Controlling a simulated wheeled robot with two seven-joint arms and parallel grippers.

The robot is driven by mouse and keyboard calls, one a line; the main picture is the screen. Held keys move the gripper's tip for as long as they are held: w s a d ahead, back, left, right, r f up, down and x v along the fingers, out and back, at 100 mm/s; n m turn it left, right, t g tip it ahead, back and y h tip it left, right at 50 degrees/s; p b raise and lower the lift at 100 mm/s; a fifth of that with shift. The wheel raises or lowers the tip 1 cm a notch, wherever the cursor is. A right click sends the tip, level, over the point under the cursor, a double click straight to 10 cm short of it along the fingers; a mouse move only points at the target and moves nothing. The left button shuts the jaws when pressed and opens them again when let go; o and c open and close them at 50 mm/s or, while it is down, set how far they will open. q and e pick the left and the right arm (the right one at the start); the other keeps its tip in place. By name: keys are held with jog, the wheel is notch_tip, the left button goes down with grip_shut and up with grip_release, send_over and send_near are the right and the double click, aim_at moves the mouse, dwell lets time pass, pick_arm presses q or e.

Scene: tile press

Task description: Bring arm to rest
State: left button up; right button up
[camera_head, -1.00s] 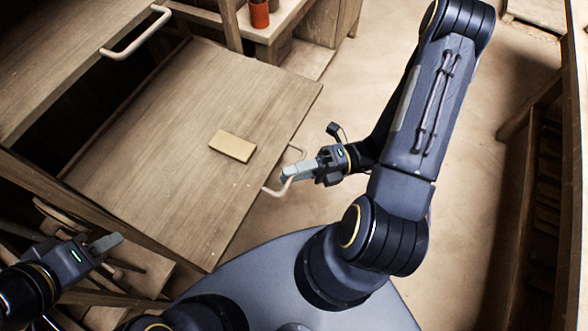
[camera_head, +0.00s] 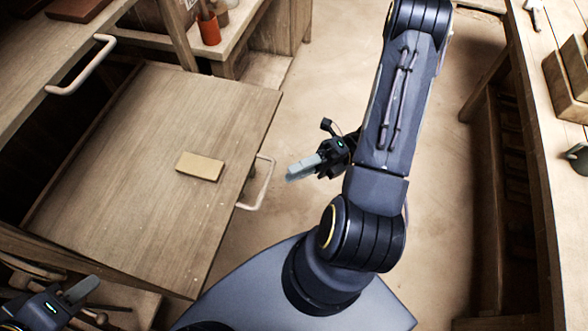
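My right gripper (camera_head: 303,169) hangs over the floor just right of the pulled-out wooden board or drawer (camera_head: 120,215). It is apart from the pale handle (camera_head: 262,186) on the board's right edge and holds nothing visible. Its fingers overlap in this view, so their gap is hidden. My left gripper (camera_head: 82,290) is at the bottom left, near the board's lower left edge. It holds nothing visible, and its finger gap cannot be made out. A tan tile (camera_head: 200,166) lies flat on the board.
Another pale handle (camera_head: 80,66) is on the upper left wooden front. A red-orange cup (camera_head: 209,29) stands on a shelf at the top. A wooden bench with blocks (camera_head: 568,82) and a dark green mug (camera_head: 577,157) runs along the right. The floor between is clear.

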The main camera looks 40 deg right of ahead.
dwell(0.3)
notch_tip(320, 180, up, 13)
jog(key=s+a+n+t+h, duration=0.1)
jog(key=n+h, duration=0.6)
jog(key=n, duration=1)
jog(key=s+a+n+t+h+p, duration=0.1)
jog(key=n+h, duration=0.7)
jog(key=n, duration=0.9)
jog(key=shift+a+t+h, duration=0.2)
jog(key=shift+t+h, duration=0.1)
jog(key=shift+t, duration=0.2)
